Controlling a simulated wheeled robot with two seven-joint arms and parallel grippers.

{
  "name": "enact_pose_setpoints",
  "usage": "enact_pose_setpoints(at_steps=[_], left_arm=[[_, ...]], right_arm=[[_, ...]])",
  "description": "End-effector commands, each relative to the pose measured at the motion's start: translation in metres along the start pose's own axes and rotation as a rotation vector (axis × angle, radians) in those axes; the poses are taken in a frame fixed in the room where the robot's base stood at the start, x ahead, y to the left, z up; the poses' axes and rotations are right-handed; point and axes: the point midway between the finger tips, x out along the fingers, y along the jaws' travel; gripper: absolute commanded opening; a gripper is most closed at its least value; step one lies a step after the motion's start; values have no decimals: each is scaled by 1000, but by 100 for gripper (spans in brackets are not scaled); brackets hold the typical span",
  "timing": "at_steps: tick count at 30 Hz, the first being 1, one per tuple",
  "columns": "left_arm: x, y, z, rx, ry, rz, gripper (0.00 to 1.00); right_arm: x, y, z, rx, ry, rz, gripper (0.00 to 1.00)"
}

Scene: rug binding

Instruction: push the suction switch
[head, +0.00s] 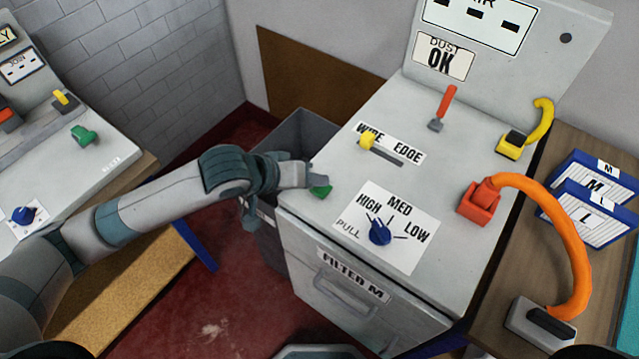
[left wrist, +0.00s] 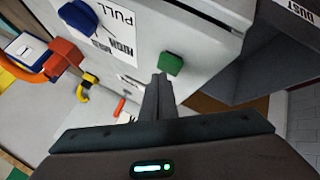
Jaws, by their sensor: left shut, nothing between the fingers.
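A small green switch (head: 320,191) sits at the left front corner of the grey machine's top (head: 300,215); I read no label on it. My left gripper (head: 318,181) is shut and empty, its fingertips right at the switch and partly covering it in the head view. In the left wrist view the closed fingers (left wrist: 160,80) end just beside the green switch (left wrist: 170,64); I cannot tell whether they touch it. My right gripper is not in view.
A blue HIGH/MED/LOW knob (head: 380,232), a yellow slider (head: 367,141), a red-orange lever (head: 446,103) and an orange hose (head: 565,230) are on the machine. A grey bin (head: 300,135) stands behind its left side. Another bench with a green switch (head: 83,134) is at left.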

Motion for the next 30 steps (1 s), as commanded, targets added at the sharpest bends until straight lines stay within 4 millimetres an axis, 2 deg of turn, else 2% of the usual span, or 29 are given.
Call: enact_pose_setpoints(at_steps=[30], left_arm=[[5,-4,3,0,0,-1,0]], right_arm=[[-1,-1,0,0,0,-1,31]])
